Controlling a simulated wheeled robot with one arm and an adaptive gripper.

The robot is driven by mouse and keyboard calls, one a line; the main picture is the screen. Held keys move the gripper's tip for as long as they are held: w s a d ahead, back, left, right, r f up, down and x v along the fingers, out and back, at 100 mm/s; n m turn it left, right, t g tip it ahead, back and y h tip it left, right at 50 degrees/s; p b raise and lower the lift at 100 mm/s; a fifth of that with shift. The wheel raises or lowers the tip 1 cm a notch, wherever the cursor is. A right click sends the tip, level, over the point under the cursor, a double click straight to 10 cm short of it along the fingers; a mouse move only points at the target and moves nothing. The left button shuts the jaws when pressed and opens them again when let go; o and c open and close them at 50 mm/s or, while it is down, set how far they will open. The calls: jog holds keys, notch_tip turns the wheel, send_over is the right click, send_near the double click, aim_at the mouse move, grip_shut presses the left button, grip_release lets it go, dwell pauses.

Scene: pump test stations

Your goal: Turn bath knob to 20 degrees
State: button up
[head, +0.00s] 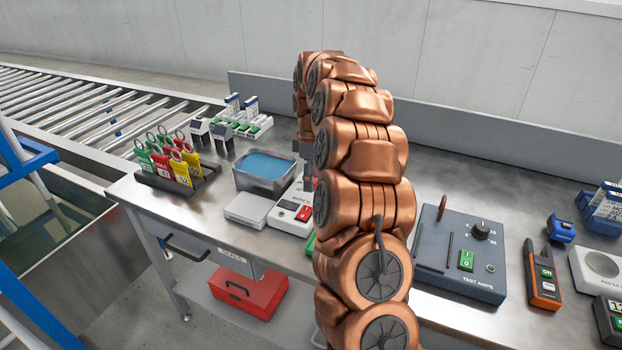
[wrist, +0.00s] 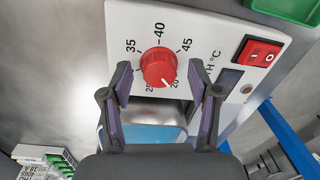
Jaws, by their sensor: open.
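The red bath knob (wrist: 158,67) sits on a white panel (wrist: 205,40) in the wrist view. Printed numbers 20, 25, 35, 40 and 45 ring it. Its white pointer line aims down and slightly right, close to the 20 mark. My gripper (wrist: 160,78) is open, with one finger on each side of the knob; I cannot tell whether either touches it. In the head view, the water bath (head: 266,170) with blue water stands behind the white control box (head: 292,211). My copper arm hides the knob and most of my gripper there.
A red rocker switch (wrist: 261,53) is right of the knob. Key tags (head: 172,165) stand in a rack at the left. The test amps box (head: 458,262) and an orange meter (head: 543,280) are to the right of my arm.

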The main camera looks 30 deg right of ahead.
notch_tip(320, 180, up, 12)
jog(key=shift+w+d+f, duration=0.15)
jog(key=shift+w+d, duration=0.05)
jog(key=shift+d, duration=0.05)
dwell(0.5)
jog(key=shift+a, duration=0.1)
dwell(0.5)
jog(key=s+a+r+m+p, duration=0.1)
jog(key=s+a+r+p, duration=0.15)
jog(key=s+a, duration=0.55)
jog(key=s+a+r+m+p, duration=0.25)
jog(key=s+a, duration=0.35)
jog(key=a, duration=0.4)
jog(key=s+a+f+m+p, duration=0.1)
jog(key=s+a, duration=0.1)
jog(key=s, duration=0.6)
jog(key=s+a+f+m+g+p, duration=0.1)
jog(key=s+a+f+m, duration=0.1)
jog(key=s, duration=0.6)
jog(key=s+a+f+m+p, duration=0.1)
jog(key=s+a+m+p, duration=0.1)
jog(key=s, duration=0.6)
jog(key=shift+s+a+f, duration=0.25)
jog(key=shift+a+f, duration=0.05)
jog(key=shift+f, duration=0.05)
